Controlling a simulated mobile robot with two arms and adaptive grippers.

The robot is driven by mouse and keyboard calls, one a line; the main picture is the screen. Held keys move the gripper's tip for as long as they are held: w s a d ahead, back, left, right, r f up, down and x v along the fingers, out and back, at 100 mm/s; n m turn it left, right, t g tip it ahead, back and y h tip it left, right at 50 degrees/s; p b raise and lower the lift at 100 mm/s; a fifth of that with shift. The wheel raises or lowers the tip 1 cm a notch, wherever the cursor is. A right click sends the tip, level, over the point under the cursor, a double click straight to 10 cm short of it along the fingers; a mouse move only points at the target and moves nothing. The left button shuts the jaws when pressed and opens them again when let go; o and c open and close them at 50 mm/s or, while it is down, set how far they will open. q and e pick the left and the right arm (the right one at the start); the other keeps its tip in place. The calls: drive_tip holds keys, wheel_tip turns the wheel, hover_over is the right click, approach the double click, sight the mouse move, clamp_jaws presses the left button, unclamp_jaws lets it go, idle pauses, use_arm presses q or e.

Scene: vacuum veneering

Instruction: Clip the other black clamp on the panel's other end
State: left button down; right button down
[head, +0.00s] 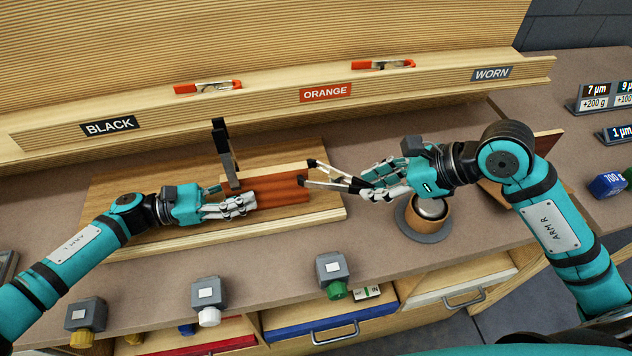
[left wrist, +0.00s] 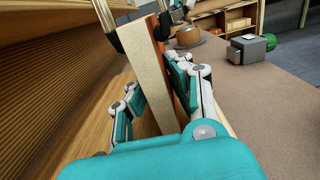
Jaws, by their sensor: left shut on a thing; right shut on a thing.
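The panel (head: 275,190), with a reddish-brown veneer face and pale wood edge, sits on the wooden board in the head view. It also shows edge-on in the left wrist view (left wrist: 149,85). My left gripper (head: 243,206) is shut on the panel's left part, with fingers on both sides. One black clamp (head: 224,152) stands up on the panel's back side, left of its middle. My right gripper (head: 370,184) is shut on the other black clamp (head: 335,174), whose spread black-tipped jaws are at the panel's right end. Whether the jaws touch the panel cannot be told.
The ledge behind has BLACK (head: 110,126), ORANGE (head: 325,93) and WORN (head: 491,73) labels. Two orange clamps (head: 207,87) lie on it. A round wooden pot (head: 429,211) stands below my right gripper.

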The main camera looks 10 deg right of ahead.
idle(0.3)
wheel_tip(320, 180, up, 6)
idle(0.6)
drive_tip(key=shift+r, duration=0.1)
drive_tip(key=shift+w+a+r+m+h, duration=0.5)
drive_tip(key=shift+w+a+m+h, duration=0.15)
drive_tip(key=shift+m+h, duration=0.2)
drive_tip(key=shift+w+a+r+m+h, duration=0.4)
drive_tip(key=shift+w+a+m+h, duration=0.1)
drive_tip(key=shift+m+h, duration=0.35)
drive_tip(key=w+a+r+m+g+h, duration=0.3)
drive_tip(key=m+g+h, duration=0.1)
drive_tip(key=m, duration=0.4)
wheel_tip(320, 180, up, 9)
drive_tip(key=m+g+y, duration=0.3)
drive_tip(key=m+y, duration=0.5)
drive_tip(key=m, duration=0.8)
hover_over(337, 174)
drive_tip(key=w+a, duration=0.3)
drive_tip(key=a, duration=0.2)
drive_tip(key=shift+a+r+m+t+y, duration=0.3)
drive_tip(key=shift+r+m+t, duration=0.1)
drive_tip(key=shift+r+m, duration=0.15)
